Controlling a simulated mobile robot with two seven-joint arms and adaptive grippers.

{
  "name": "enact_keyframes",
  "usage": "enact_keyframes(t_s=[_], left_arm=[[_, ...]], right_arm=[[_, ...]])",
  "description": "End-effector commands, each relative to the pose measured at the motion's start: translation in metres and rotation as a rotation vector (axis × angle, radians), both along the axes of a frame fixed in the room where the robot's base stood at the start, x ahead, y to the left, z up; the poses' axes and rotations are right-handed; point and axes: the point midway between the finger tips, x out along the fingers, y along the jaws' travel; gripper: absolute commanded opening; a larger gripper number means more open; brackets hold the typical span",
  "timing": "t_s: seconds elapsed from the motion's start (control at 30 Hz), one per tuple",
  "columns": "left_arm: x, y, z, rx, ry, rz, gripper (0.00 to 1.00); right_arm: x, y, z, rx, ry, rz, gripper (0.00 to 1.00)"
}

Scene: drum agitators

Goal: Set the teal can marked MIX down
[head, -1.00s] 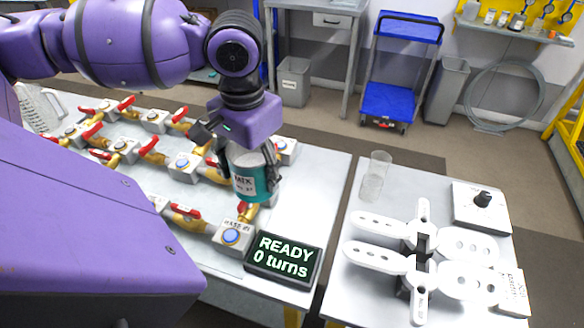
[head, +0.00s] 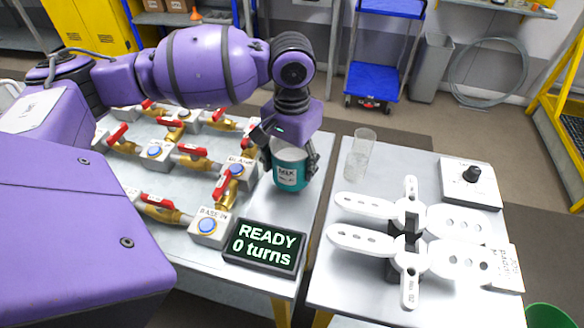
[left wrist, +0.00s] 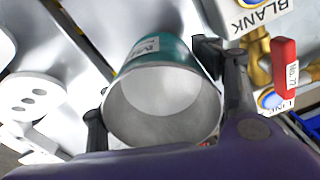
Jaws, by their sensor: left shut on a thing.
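The teal can marked MIX (head: 290,172) is upright at the right part of the left table (head: 272,208), right of the valves. My left gripper (head: 291,160) is shut on the can, with a finger on each side of it. In the left wrist view the can (left wrist: 166,55) shows its open mouth and pale inside, between the fingers of the gripper (left wrist: 165,105). I cannot tell whether its base touches the table. My right gripper is not in view.
Brass valves with red handles (head: 193,160) fill the table left of the can. A display (head: 264,246) reading "READY 0 turns" stands at the front. Across a gap, the right table (head: 335,290) holds a clear glass (head: 360,155), white paddles (head: 408,240) and a knob box (head: 470,184).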

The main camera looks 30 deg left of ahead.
Motion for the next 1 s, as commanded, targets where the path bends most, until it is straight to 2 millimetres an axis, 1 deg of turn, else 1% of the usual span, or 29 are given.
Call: enact_keyframes(t_s=[0.03, 0.13, 0.5, 0.53, 0.63, 0.67, 1.0], left_arm=[[-0.002, 0.001, -0.011, 0.002, 0.007, 0.0, 0.24], [-0.001, 0.0, -0.02, 0.001, 0.003, -0.001, 0.24], [-0.001, 0.0, -0.022, 0.001, 0.001, -0.001, 0.24], [-0.001, 0.001, -0.023, 0.001, 0.002, -0.001, 0.67], [-0.002, 0.001, -0.023, 0.001, 0.002, -0.001, 0.8], [-0.002, 0.001, -0.023, 0.001, 0.002, -0.001, 0.81], [-0.001, 0.001, -0.022, 0.002, 0.002, 0.0, 0.81]], right_arm=[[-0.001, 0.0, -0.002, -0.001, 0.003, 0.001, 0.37], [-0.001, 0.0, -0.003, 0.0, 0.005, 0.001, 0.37], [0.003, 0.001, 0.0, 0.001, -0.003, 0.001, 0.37], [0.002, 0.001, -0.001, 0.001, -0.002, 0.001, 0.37], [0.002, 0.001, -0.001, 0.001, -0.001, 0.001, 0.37], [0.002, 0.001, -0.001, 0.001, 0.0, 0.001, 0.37], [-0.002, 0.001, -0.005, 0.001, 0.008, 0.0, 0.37]])
